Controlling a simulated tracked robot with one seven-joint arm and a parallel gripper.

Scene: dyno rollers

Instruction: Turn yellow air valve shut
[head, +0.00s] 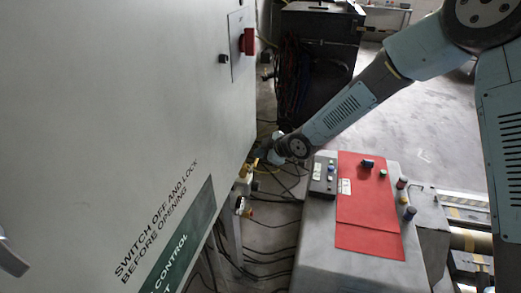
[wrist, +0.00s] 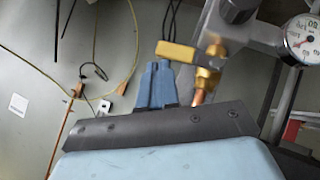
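The yellow valve handle (wrist: 176,51) is a short flat lever in the wrist view, lying roughly crosswise. Its right end meets the brass valve body (wrist: 208,76). My gripper (wrist: 156,66) shows as blue fingers close together, with their tips at the handle's left end. Whether they pinch the handle or only touch it, I cannot tell. In the head view the yellow handle (head: 252,163) is small, beside the cabinet's lower right edge. My gripper (head: 264,156) is right at it, and its fingers are too small to make out there.
A pressure gauge (wrist: 303,38) sits right of the valve on a grey fitting. The large grey cabinet (head: 110,110) stands close on the left. A control console with a red panel (head: 365,215) stands right of the valve. Cables (head: 272,250) run over the floor between.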

